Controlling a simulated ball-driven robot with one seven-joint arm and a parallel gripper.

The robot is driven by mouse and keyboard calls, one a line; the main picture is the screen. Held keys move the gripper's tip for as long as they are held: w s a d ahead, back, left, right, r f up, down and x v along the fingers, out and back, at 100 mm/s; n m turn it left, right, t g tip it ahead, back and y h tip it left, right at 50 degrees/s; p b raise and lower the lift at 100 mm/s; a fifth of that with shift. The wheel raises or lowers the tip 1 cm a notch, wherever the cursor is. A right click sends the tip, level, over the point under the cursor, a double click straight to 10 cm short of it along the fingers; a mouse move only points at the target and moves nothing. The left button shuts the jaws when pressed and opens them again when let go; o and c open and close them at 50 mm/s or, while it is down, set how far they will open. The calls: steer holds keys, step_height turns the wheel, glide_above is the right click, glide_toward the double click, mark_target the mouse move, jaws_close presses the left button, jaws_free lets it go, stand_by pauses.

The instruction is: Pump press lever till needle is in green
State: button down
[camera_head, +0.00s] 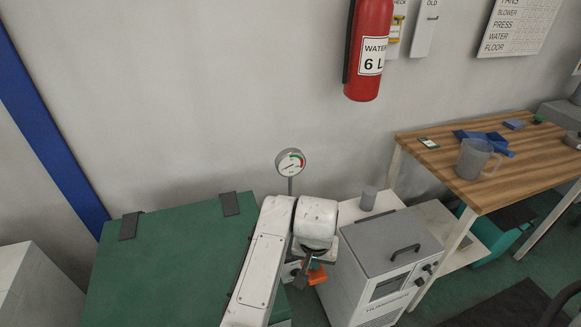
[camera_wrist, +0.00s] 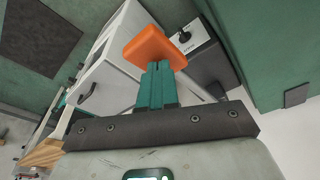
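A round gauge (camera_head: 290,162) stands on a thin post behind my arm in the head view. Its white face has a green and a red band at the upper right; the small dark needle seems to point lower left, outside the green. An orange block-shaped handle (camera_head: 317,275) sits below my wrist, and it also shows in the wrist view (camera_wrist: 155,45). My gripper (camera_wrist: 158,66) has its teal fingers close together, their tips overlapping the handle's near edge. I cannot tell if they touch it. The lever's shaft is mostly hidden.
A green-topped bench (camera_head: 165,265) lies left. A grey-white cabinet (camera_head: 390,245) with a black handle stands close on the right, a grey cylinder (camera_head: 368,198) behind it. A wooden table (camera_head: 430,155) with a clear jug (camera_head: 475,158) is farther right. A fire extinguisher (camera_head: 369,50) hangs on the wall.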

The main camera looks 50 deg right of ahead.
steer(key=shift+f+b, duration=2.45)
steer(key=shift+f, duration=1.5)
step_height(320, 180, up, 10)
steer(key=p, duration=0.8)
steer(key=shift+r+p, duration=0.25)
steer(key=shift+p, duration=0.1)
steer(key=shift+f, duration=0.1)
steer(key=shift+f+b, duration=3.85)
steer(key=shift+f, duration=1.15)
